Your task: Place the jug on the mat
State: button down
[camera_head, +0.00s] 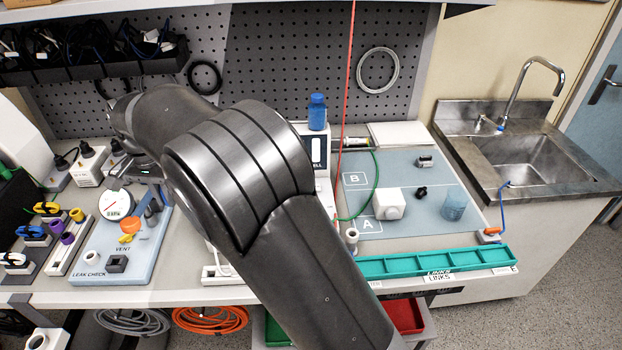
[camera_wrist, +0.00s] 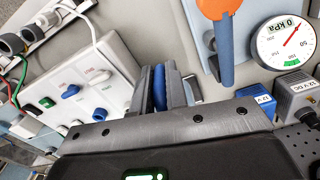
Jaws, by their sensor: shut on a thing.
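A blue, see-through vessel (camera_head: 453,205), which looks like the jug, stands upright on the right part of the grey-blue mat (camera_head: 400,165) marked A and B. My gripper is far to its left, mostly hidden behind my arm in the head view. In the wrist view my gripper (camera_wrist: 161,90) is shut on a thin blue thing (camera_wrist: 159,87). Only a narrow strip of it shows between the fingers, and I cannot tell what it is.
A white block (camera_head: 389,203) and small dark parts share the mat. A teal tray (camera_head: 435,262) lines the front edge. The leak-check board with its gauge (camera_head: 116,203) is at left. A blue bottle (camera_head: 317,112) stands behind my arm. The sink (camera_head: 535,160) is at right.

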jog(key=w+d+r+m, duration=0.15)
jog(key=d+r, duration=0.35)
jog(key=d, duration=0.7)
jog(key=w+d+r, duration=0.2)
jog(key=d+r, duration=0.3)
jog(key=d, duration=0.8)
jog(key=w+d+r+m, duration=0.1)
jog(key=d+r, duration=0.5)
jog(key=d, duration=0.6)
jog(key=w+d+f+m, duration=0.2)
jog(key=w+d+f, duration=0.2)
jog(key=d+f, duration=0.55)
jog(key=w+d+f+m, duration=0.3)
jog(key=d+f, duration=0.3)
jog(key=d, duration=0.6)
jog(key=shift+n, duration=0.25)
jog(key=w+a+f, duration=0.2)
jog(key=a, duration=0.1)
jog(key=w+a+f, duration=0.2)
jog(key=a, duration=0.1)
jog(key=w+a+f, duration=0.2)
jog(key=w+a, duration=0.1)
jog(key=shift+f, duration=2.2)
jog(key=shift+s+f, duration=0.1)
